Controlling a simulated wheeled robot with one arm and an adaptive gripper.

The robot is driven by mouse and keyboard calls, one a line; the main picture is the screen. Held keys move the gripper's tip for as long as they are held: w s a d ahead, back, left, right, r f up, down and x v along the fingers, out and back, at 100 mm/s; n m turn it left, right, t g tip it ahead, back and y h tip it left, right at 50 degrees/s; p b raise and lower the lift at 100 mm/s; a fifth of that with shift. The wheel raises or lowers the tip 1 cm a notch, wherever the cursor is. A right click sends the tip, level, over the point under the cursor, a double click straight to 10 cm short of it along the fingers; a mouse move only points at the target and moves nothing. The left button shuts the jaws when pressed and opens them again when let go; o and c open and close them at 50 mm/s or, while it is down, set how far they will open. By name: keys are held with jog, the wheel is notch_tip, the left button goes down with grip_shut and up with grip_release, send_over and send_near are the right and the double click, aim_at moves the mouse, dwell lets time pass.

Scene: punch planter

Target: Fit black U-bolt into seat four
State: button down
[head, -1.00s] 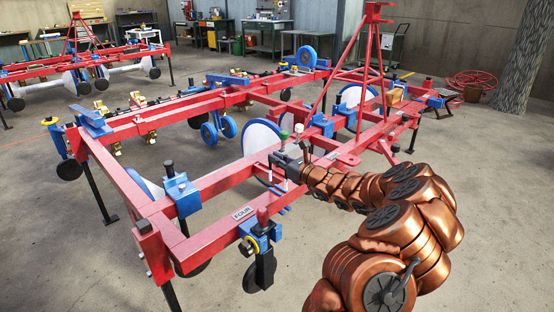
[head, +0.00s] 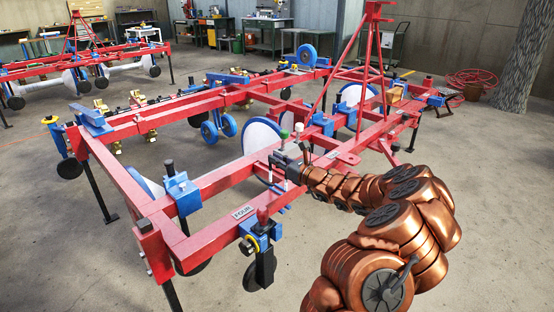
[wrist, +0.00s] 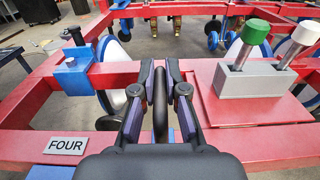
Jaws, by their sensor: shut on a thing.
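The black U-bolt (wrist: 160,105) shows in the wrist view as a dark rounded rod between the two fingers of my gripper (wrist: 160,78). My gripper is shut on it, and its legs are mostly hidden. In the head view my gripper (head: 284,168) is over the near red beam, right of the FOUR plate (head: 243,212); the U-bolt is too small to tell there. The FOUR plate (wrist: 66,146) lies on the red beam at the lower left of the wrist view. The seat itself cannot be made out clearly.
A grey block with a green-topped lever (wrist: 255,31) and a white-topped lever (wrist: 307,33) stands on a red plate close right of my gripper. A blue clamp (wrist: 73,70) sits on the beam to the left. A blue bracket with a black wheel (head: 260,240) hangs below the FOUR plate.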

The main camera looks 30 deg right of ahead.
aim_at(277, 186)
jog(key=shift+f+b, duration=1.65)
jog(key=shift+f, duration=3.65)
jog(key=c, duration=1.1)
grip_release()
jog(key=shift+c, duration=0.2)
jog(key=shift+s+f, duration=0.1)
jog(key=v, duration=1.2)
jog(key=shift+r, duration=0.25)
